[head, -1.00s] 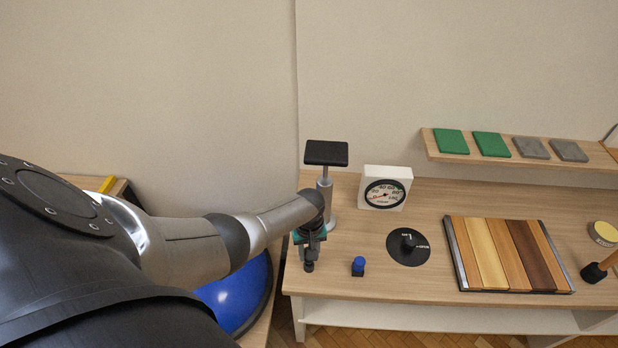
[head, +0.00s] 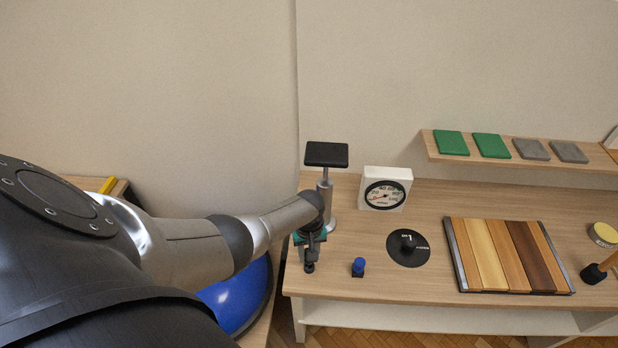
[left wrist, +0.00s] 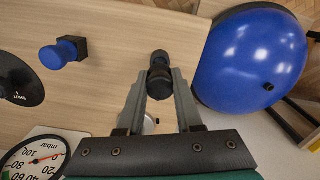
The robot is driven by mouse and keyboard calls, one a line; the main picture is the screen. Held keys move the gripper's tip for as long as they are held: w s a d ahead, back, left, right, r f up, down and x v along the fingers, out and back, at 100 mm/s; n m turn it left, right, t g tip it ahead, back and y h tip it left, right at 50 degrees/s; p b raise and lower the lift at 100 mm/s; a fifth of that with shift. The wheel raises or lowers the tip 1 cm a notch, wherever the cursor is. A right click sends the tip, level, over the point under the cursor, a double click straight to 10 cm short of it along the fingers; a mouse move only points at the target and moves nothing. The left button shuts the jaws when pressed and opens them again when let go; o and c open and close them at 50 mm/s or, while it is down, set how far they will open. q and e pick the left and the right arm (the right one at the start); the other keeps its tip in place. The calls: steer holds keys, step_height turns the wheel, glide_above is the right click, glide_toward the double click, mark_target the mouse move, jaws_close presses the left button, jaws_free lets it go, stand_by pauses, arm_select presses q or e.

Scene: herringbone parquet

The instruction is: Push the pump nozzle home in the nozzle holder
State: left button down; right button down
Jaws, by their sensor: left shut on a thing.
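My left gripper (head: 311,258) points down over the left front of the table, in front of the pump. In the left wrist view my left gripper (left wrist: 160,90) is shut on the dark pump nozzle (left wrist: 160,82), a short rounded black piece between the fingertips. A second dark round part (left wrist: 160,57) shows just beyond it, in line with it; it may be the nozzle holder or the nozzle's end. I cannot tell how deep the nozzle sits. In the head view the fingers mostly hide this spot. My right gripper is not in view.
The pump (head: 326,188) with its black top plate stands close behind my left gripper. A white-framed gauge (head: 387,188), a black dial (head: 408,247), a blue knob on a black block (head: 358,266) and a slatted board (head: 507,255) lie right. A blue ball (head: 238,297) is left.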

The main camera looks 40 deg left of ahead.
arm_select(q)
steer(key=shift+f+b, duration=1.45)
steer(key=shift+f, duration=0.2)
steer(key=c, duration=0.5)
jaws_free()
steer(key=shift+r, duration=0.1)
step_height(320, 180, up, 14)
steer(key=p, duration=0.6)
steer(key=shift+p, duration=0.4)
steer(key=shift+r, duration=0.55)
steer(key=shift+d, duration=0.1)
